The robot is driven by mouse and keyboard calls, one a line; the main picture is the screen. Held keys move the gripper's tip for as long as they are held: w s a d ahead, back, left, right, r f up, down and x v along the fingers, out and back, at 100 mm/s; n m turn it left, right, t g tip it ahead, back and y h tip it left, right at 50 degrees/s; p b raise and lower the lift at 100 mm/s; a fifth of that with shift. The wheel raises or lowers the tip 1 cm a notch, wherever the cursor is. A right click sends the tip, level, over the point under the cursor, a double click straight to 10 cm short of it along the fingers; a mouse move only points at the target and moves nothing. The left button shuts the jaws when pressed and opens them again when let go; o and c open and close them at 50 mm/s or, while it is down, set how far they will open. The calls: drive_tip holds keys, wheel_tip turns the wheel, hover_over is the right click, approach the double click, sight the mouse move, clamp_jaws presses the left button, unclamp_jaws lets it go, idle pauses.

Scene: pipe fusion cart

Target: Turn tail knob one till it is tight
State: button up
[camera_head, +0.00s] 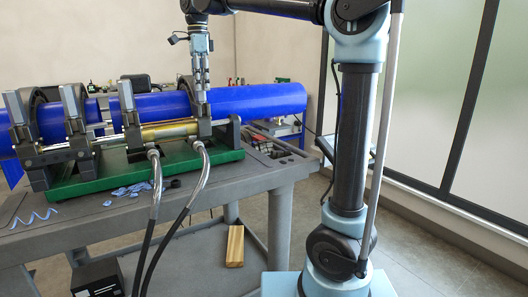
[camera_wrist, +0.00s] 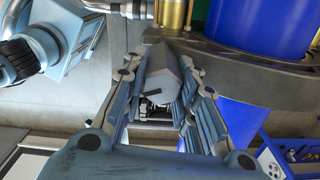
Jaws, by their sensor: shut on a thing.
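My gripper (camera_head: 202,88) points down at the top of the rightmost clamp (camera_head: 202,124) on the pipe machine. In the wrist view its two fingers (camera_wrist: 165,65) stand on either side of a grey, block-shaped knob (camera_wrist: 172,85), which I take to be tail knob one. The jaws are shut on it. In the head view the fingers mostly hide this knob. The clamp's dark curved body (camera_wrist: 245,65) lies close beside the fingers in the wrist view. How tight the knob is cannot be told.
A blue pipe (camera_head: 262,99) runs through the clamps; other upright grey knobs (camera_head: 126,96) stand to the left. Two hoses (camera_head: 198,180) hang from the green-based machine. Blue shavings (camera_head: 130,190) lie on the grey cart (camera_head: 110,218). A wooden block (camera_head: 235,246) lies below.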

drive_tip(key=shift+m, duration=0.5)
drive_tip(key=shift+m, duration=1.4)
drive_tip(key=o, duration=2.3)
drive_tip(key=shift+r, duration=0.1)
drive_tip(key=shift+r, duration=2.9)
